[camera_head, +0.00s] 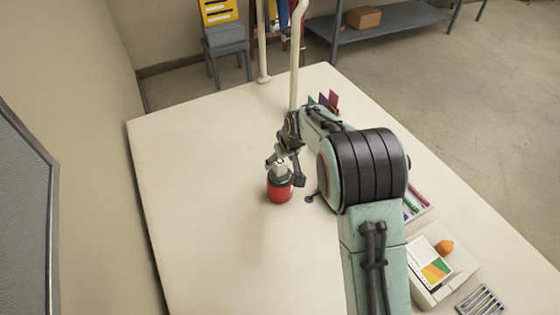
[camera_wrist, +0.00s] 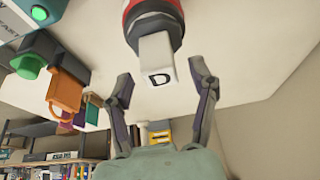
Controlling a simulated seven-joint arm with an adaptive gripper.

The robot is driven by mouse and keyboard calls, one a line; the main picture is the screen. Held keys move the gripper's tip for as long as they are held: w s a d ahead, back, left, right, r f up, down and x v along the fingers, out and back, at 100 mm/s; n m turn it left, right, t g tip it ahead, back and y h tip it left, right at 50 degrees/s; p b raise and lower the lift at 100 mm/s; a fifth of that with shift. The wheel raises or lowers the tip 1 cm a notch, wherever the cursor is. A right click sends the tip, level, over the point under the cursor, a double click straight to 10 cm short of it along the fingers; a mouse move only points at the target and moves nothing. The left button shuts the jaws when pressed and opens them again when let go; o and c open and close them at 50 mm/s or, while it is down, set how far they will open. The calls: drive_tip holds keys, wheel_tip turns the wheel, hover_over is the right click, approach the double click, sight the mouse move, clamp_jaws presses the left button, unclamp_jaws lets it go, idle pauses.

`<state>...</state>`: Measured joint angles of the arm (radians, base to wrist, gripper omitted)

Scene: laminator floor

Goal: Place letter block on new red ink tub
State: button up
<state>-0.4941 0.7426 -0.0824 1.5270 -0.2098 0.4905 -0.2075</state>
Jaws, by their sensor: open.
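A red ink tub (camera_head: 279,190) with a dark lid stands upright on the pale table, and its red body also shows at the top of the wrist view (camera_wrist: 133,6). A white letter block (camera_wrist: 155,58) marked "D" rests on the dark lid (camera_wrist: 154,24). The block also shows above the tub in the head view (camera_head: 280,170), partly covered by my gripper. My gripper (camera_wrist: 161,72) is open, with one finger to each side of the block's lettered end. Clear gaps show between the fingers and the block in the wrist view.
Coloured cards (camera_head: 326,99) stand in a holder behind my arm. A tray of coloured pieces (camera_head: 416,199), a white box (camera_head: 440,290) with an orange object (camera_head: 444,246), and a metal rack (camera_head: 482,301) line the right side. The table's left half is clear.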

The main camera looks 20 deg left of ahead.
drive_tip(key=v, duration=1.1)
drive_tip(key=s+d+r+m+h, duration=0.1)
drive_tip(key=s+d+r+m, duration=0.15)
drive_tip(key=s+d, duration=0.45)
drive_tip(key=s+d+m+g, duration=0.1)
drive_tip(key=s+d, duration=0.3)
drive_tip(key=s, duration=0.3)
drive_tip(key=s+d+m+g+h, duration=0.1)
drive_tip(key=s+d+m, duration=0.1)
drive_tip(key=s+d, duration=0.3)
drive_tip(key=s+d+m+g, duration=0.1)
drive_tip(key=s+d, duration=0.3)
drive_tip(key=s, duration=0.6)
drive_tip(key=shift+s+d+f+m, duration=0.2)
drive_tip(key=shift+d+f+m, duration=0.15)
drive_tip(key=shift+m, duration=0.3)
